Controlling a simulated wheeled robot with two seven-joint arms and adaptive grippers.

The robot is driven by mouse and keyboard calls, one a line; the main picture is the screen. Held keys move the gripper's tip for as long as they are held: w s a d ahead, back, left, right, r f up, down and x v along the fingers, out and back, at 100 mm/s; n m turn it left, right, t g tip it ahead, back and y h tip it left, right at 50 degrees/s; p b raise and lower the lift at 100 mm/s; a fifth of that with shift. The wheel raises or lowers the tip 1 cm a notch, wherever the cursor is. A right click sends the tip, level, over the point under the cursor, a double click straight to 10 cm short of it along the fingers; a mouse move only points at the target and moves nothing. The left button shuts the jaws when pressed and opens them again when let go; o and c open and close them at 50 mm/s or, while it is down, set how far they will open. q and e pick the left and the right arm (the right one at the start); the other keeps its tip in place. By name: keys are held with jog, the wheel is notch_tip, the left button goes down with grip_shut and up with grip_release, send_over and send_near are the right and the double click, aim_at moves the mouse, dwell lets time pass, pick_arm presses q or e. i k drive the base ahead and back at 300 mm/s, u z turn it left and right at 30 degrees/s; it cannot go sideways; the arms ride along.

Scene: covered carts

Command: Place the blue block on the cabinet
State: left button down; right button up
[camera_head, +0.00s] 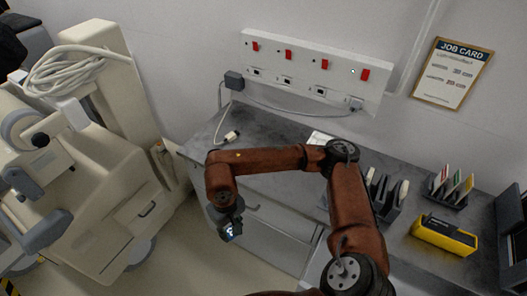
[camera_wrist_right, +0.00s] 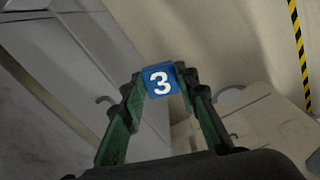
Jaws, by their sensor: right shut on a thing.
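The blue block (camera_wrist_right: 161,80) has a white 3 on its face and sits between the fingertips of my right gripper (camera_wrist_right: 160,84) in the right wrist view. My right gripper (camera_head: 229,228) is shut on it. In the head view the block shows small at the fingertips (camera_head: 231,233), pointing down in front of the cabinet's drawers. The grey cabinet (camera_head: 265,130) stands along the wall, its top behind and above the gripper. The block is held in the air, off the cabinet top. My left gripper is not in view.
A beige machine (camera_head: 110,200) with a coiled hose stands to the left. On the cabinet's right are a yellow box (camera_head: 444,235), a card rack (camera_head: 451,187) and dark holders (camera_head: 385,195). A cable with a plug (camera_head: 231,136) lies at the back left. The top's left part is mostly clear.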

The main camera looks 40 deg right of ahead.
aim_at(268, 144)
jog(key=z, duration=0.7)
jog(key=i, duration=0.35)
